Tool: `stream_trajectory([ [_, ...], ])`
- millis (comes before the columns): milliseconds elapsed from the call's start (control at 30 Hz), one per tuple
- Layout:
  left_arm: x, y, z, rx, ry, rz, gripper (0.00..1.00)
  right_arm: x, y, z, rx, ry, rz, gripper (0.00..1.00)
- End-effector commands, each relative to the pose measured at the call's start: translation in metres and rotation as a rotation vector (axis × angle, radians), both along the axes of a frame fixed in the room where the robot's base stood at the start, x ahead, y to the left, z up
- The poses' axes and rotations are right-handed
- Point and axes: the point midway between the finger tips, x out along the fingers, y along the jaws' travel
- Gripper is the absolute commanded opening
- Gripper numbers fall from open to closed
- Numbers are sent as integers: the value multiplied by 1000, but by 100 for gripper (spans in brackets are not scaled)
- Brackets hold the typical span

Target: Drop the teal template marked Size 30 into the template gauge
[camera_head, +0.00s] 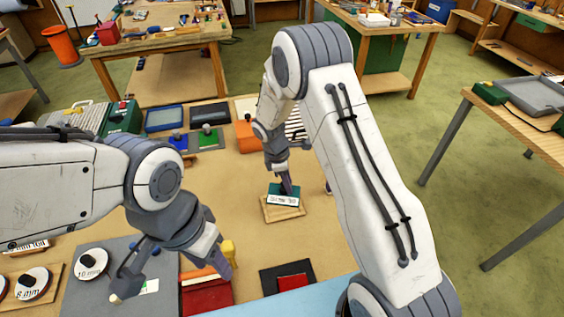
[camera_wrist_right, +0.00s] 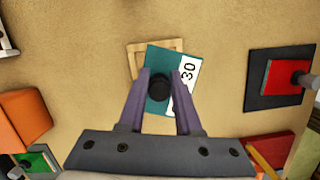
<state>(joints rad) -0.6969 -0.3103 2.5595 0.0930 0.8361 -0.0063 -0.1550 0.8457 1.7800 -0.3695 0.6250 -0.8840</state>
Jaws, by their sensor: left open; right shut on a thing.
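The teal template (camera_head: 284,190) has a black knob and a white label; the label reads 30 in the right wrist view (camera_wrist_right: 158,106). My right gripper (camera_head: 287,188) is shut on the knob, which shows between its fingers in the wrist view (camera_wrist_right: 160,88). A light wooden frame, apparently the template gauge (camera_head: 290,214), lies beneath the template. In the wrist view the frame (camera_wrist_right: 134,62) shows past the template's upper left side, and the two are turned relative to each other. The height of the template over it is unclear. My left gripper (camera_head: 170,282) is open at the lower left.
A red square on a black base (camera_head: 268,284) lies in front of the frame. Round pieces with black knobs (camera_head: 92,263) and a red object (camera_head: 205,294) are near my left gripper. Blue, green and orange items (camera_head: 246,136) stand behind. Bare table surrounds the frame.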

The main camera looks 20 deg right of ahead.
Motion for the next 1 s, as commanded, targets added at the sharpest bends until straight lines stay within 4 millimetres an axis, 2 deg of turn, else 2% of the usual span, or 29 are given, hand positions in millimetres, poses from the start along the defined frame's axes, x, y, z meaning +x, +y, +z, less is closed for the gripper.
stream_trajectory([
  [33, 0, 0, 18, 1, 1, -1, 50, 5, 4, 9, -18, 5, 108, 0],
  [100, 0, 0, 25, 1, 1, -1, 50, 12, 8, 7, -37, 4, 225, 0],
  [233, 0, 0, 29, 1, 1, -2, 50, 18, 12, 3, -56, 1, 339, 0],
  [700, 0, 0, 29, 1, 1, -1, 50, 19, 12, 1, -58, -1, 372, 0],
  [1000, 0, 0, 11, 1, 1, -1, 50, 19, 13, -21, -57, -1, 369, 0],
])
